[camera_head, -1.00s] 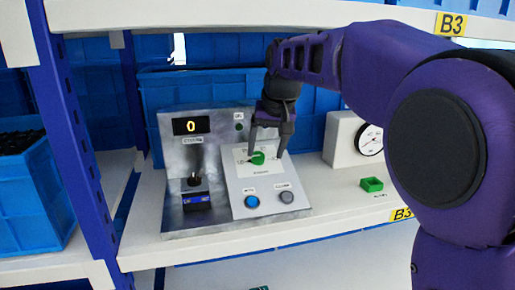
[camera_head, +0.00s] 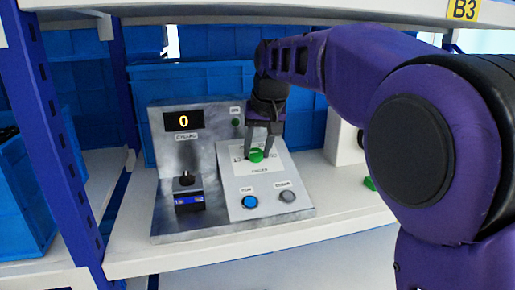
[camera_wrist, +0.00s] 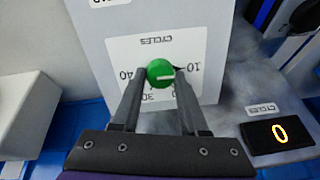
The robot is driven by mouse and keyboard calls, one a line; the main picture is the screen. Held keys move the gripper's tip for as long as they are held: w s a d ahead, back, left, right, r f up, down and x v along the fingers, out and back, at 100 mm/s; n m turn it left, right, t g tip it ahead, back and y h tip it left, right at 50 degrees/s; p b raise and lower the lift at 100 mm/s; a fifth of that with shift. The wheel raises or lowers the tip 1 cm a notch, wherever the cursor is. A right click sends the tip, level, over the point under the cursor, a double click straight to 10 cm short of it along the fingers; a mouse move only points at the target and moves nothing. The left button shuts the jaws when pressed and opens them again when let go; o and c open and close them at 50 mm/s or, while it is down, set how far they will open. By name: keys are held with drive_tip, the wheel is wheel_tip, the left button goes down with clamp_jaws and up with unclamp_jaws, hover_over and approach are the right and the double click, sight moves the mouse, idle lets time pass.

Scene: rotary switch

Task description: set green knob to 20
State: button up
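The green knob (camera_head: 256,156) sits on the sloped white panel of the control box. It also shows in the wrist view (camera_wrist: 160,73), on a dial plate labelled CYCLES (camera_wrist: 155,42). Its white mark points right in the wrist view, toward the 10. The 40 and part of the 30 are visible; the 20 cannot be made out, with the right finger over that side. My gripper (camera_head: 262,151) is at the knob, one finger on each side (camera_wrist: 160,72). The fingers are narrowly apart, with what looks like a small gap beside the knob.
The display (camera_head: 183,121) reads 0. A blue button (camera_head: 249,202) and a grey button (camera_head: 287,196) lie below the knob. A black lever switch (camera_head: 187,181) stands at left. A white gauge box (camera_head: 342,138) is at right; blue crates (camera_head: 205,80) stand behind.

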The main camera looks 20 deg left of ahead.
clamp_jaws()
drive_tip(key=shift+m+p, duration=0.35)
drive_tip(key=shift+m, duration=0.05)
drive_tip(key=shift+r+m+p, duration=0.15)
drive_tip(key=shift+m+p, duration=0.5)
drive_tip(key=shift+m, duration=0.45)
drive_tip(key=m+p, duration=0.1)
drive_tip(key=m, duration=0.2)
drive_tip(key=shift+m+p, duration=0.3)
drive_tip(key=shift+p, duration=0.1)
drive_tip(key=m+p, duration=0.1)
drive_tip(key=m, duration=0.4)
drive_tip(key=shift+s+p, duration=0.1)
drive_tip(key=shift+p, duration=0.3)
drive_tip(key=shift+m, duration=0.3)
